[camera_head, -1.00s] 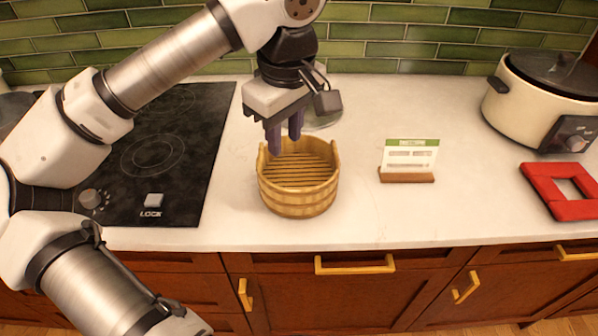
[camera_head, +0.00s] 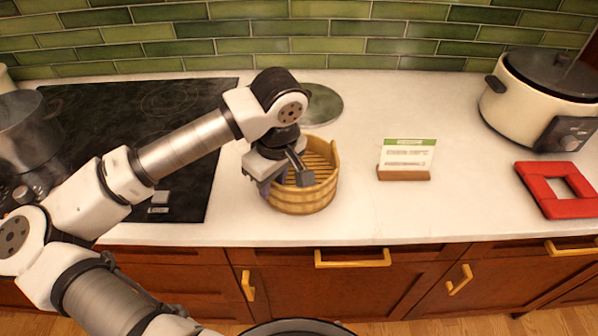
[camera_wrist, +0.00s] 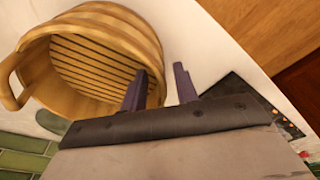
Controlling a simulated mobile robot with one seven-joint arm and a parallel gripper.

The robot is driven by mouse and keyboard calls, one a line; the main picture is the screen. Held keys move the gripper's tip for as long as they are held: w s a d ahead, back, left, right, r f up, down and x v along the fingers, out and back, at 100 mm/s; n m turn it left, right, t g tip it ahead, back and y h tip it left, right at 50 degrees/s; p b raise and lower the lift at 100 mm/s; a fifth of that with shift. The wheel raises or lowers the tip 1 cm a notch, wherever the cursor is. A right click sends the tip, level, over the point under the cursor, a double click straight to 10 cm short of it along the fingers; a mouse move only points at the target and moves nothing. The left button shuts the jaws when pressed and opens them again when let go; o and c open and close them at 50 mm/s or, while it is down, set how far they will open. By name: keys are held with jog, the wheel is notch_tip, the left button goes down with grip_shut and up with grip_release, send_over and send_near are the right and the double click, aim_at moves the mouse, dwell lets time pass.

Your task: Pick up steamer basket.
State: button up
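The steamer basket (camera_head: 312,200) is a round wooden tub with a slatted floor and raised handle lugs. It stands upright on the counter, right of the cooktop. My gripper (camera_head: 263,188) is low at its left side, and its arm hides part of the near-left rim. In the wrist view, the basket (camera_wrist: 110,22) fills the upper left. My gripper (camera_wrist: 160,70) is open there, with two purple fingers apart. One finger overlaps the basket's inside and the other is over the counter outside, so they appear to straddle the wall. Contact cannot be told.
A black cooktop (camera_head: 110,100) with a metal pot (camera_head: 28,130) is at left. A grey-green round plate (camera_head: 322,103) lies behind the basket. A small card on a stand (camera_head: 405,160), a red square frame (camera_head: 560,190) and a cream cooker (camera_head: 535,105) are to the right. Counter between basket and card is clear.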

jog(key=shift+w+f, duration=0.1)
jog(key=shift+f, duration=0.65)
grip_shut()
jog(key=shift+r, duration=0.15)
